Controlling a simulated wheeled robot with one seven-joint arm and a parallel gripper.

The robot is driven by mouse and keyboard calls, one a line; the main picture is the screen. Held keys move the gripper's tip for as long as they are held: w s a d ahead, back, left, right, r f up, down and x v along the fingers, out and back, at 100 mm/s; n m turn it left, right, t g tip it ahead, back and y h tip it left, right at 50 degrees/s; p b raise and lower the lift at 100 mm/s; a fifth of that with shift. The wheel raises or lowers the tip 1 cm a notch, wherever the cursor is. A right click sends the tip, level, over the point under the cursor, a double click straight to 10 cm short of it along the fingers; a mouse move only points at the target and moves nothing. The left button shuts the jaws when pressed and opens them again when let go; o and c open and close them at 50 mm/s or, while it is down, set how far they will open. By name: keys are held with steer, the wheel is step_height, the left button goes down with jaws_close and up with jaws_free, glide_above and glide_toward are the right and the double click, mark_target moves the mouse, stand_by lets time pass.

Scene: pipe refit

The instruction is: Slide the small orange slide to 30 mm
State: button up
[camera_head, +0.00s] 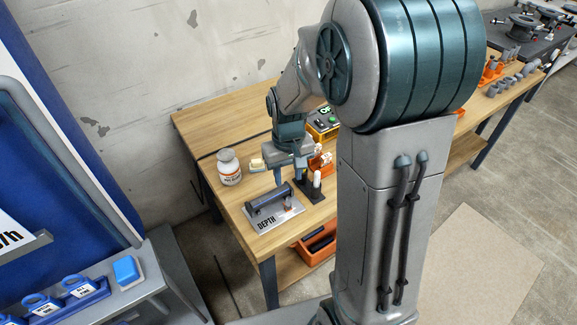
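A pale plate marked DEPTH (262,222) lies near the front left corner of the wooden bench, with a dark blue-grey cylindrical piece (268,201) along it. My gripper (288,180) points down just behind and above the plate, near the cylinder's far end. I cannot tell whether it touches anything there. Its fingers are small and partly mixed with the dark stand behind them, so their opening is unclear.
A white jar (229,167) stands left of my gripper. A dark stand with white-topped sticks (312,187) is close on its right. A yellow-black box with green buttons (323,124) is behind. Orange bins (318,244) sit on the lower shelf. My arm hides the bench's middle.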

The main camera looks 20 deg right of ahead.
steer(key=shift+r, duration=1.2)
steer(key=s+r+t, duration=0.1)
steer(key=s+r, duration=0.3)
steer(key=s, duration=0.3)
steer(key=s+r+m+t, duration=0.1)
steer(key=s+r+t, duration=0.1)
steer(key=s+r, duration=0.2)
steer(key=s, duration=0.3)
steer(key=shift+s+d, duration=0.25)
steer(key=shift+d, duration=0.1)
steer(key=shift+d+r, duration=0.1)
stand_by(0.8)
